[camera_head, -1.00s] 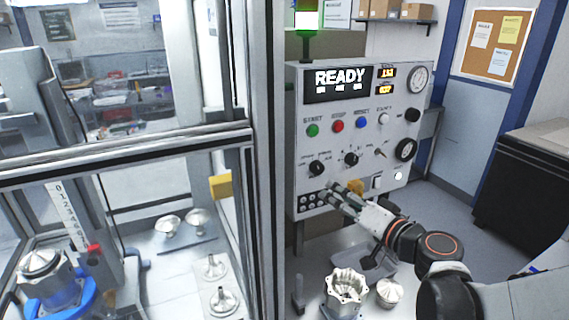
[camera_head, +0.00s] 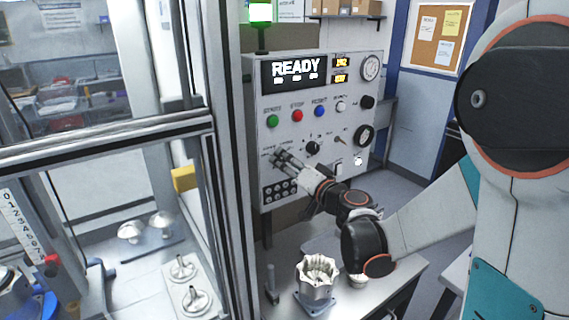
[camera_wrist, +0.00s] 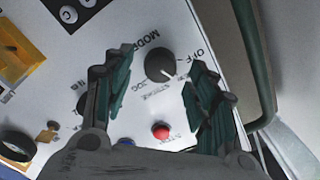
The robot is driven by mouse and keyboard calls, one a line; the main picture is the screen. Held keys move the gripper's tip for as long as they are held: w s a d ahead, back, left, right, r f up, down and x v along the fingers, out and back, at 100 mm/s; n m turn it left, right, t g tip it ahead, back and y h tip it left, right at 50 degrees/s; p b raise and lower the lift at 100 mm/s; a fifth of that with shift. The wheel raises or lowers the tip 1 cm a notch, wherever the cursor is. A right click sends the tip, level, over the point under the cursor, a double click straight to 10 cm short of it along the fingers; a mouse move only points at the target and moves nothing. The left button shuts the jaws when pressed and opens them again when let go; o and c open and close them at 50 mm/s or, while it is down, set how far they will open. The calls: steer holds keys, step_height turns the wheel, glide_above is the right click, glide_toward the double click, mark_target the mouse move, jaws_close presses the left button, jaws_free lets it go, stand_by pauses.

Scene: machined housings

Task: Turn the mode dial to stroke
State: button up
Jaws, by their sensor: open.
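The mode dial (camera_wrist: 160,63) is a round black knob on the grey control panel (camera_head: 350,115). Labels around it in the wrist view include MODE, OFF and JOG; the smaller print is blurred. A white mark shows on its lower right side; I cannot tell which label it points to. My gripper (camera_wrist: 158,76) is open, with one green-padded finger on each side of the dial; contact cannot be told. In the head view my gripper (camera_head: 283,159) is at the panel's lower left and hides the dial.
A second black dial (camera_head: 312,149) is right of the gripper. Green (camera_head: 272,121), red (camera_head: 297,116) and blue (camera_head: 320,111) buttons sit above. A display (camera_head: 295,70) reads READY. A metal housing (camera_head: 317,275) stands below the arm. A glazed frame post (camera_head: 228,150) is left.

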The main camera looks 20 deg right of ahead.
steer(key=shift+x, duration=0.9)
steer(key=c, duration=1.1)
steer(key=shift+m, duration=0.4)
steer(key=m+b, duration=0.1)
steer(key=m, duration=0.2)
steer(key=shift+m, duration=0.4)
steer(key=shift+m+b, duration=0.7)
steer(key=shift+m, duration=1.3)
